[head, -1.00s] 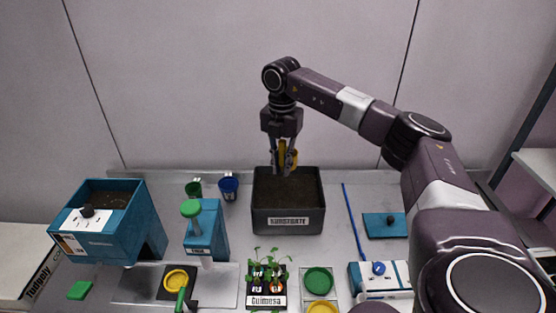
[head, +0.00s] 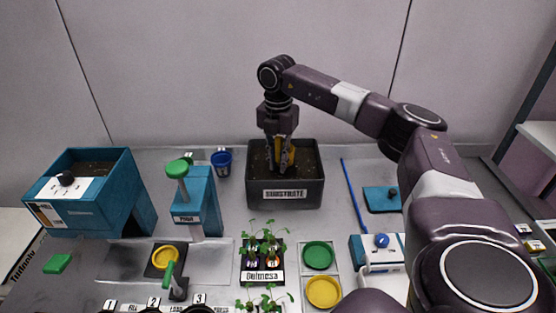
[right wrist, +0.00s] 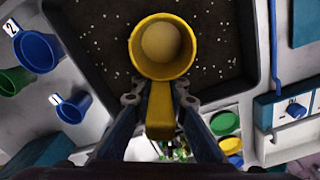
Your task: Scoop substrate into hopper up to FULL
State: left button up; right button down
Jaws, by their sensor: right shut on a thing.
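The black bin labelled SUBSTRATE (head: 285,193) stands at the back of the bench and holds dark substrate with pale specks. My right gripper (head: 280,168) points down into the bin, shut on the handle of a yellow scoop (head: 291,155). In the right wrist view the round scoop cup (right wrist: 162,47) shows against the substrate, its yellow inside visible and seemingly empty. Its exact height over the surface is hard to tell. The blue hopper (head: 140,205) stands at the far left, with dark substrate visible in its open top. I cannot read a FULL mark. My left gripper is out of view.
A blue stand with a green knob (head: 178,167) and a blue cup (head: 221,162) stand between hopper and bin. A seedling tray (head: 262,275), green dish (head: 318,255) and yellow dish (head: 323,291) lie in front. A blue rod (head: 354,205) lies right of the bin.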

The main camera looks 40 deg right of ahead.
aim_at(277, 137)
jog(key=shift+f+b, duration=1.05)
jog(key=shift+f, duration=1.8)
jog(key=shift+r, duration=0.1)
notch_tip(277, 137, up, 15)
jog(key=p, duration=1.2)
jog(key=shift+p, duration=0.3)
jog(key=shift+w, duration=0.1)
